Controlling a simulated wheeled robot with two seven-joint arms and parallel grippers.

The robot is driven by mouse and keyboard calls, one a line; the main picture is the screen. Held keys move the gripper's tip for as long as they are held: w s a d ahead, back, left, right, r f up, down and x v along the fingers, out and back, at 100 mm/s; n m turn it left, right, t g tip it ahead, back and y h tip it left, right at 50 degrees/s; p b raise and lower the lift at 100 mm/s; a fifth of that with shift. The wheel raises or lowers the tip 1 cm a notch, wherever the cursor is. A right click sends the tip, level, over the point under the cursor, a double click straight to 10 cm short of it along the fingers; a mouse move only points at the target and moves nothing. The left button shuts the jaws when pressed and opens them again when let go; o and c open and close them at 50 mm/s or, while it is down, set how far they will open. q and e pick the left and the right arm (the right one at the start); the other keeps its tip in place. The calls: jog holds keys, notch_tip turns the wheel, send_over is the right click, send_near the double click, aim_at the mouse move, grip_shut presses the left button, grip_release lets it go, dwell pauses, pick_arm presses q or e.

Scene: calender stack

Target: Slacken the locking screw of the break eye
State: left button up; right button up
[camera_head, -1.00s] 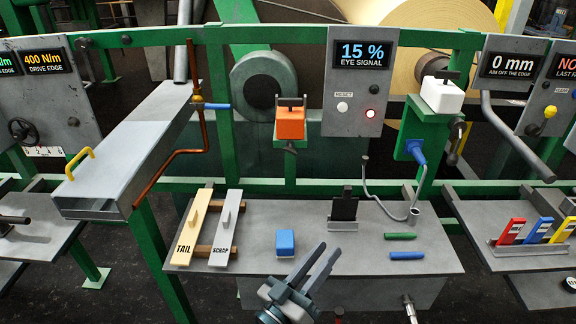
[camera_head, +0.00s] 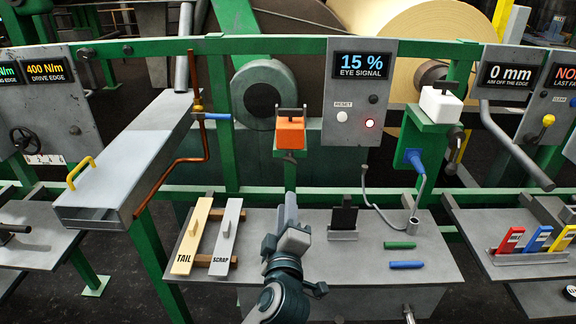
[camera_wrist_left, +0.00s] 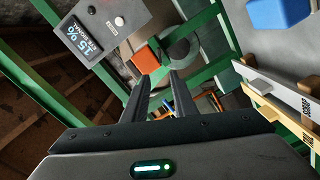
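The eye also shows in the left wrist view (camera_wrist_left: 147,58), ahead of the fingers. My left gripper (camera_head: 290,202) points up towards the eye from below, apart from it. In the left wrist view its two fingers (camera_wrist_left: 160,80) are spread with nothing between them. My right gripper is out of view.
The display (camera_head: 362,66) reads 15 % with a red lamp lit. A white box (camera_head: 440,104) stands on a green bracket at right. The grey table (camera_head: 340,262) holds the TAIL and SCRAP boards, green and blue pens and a dark stand. A copper pipe (camera_head: 206,135) runs at left.

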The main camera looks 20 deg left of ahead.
aim_at(288, 162)
pick_arm(q)
jog(key=shift+w, duration=0.1)
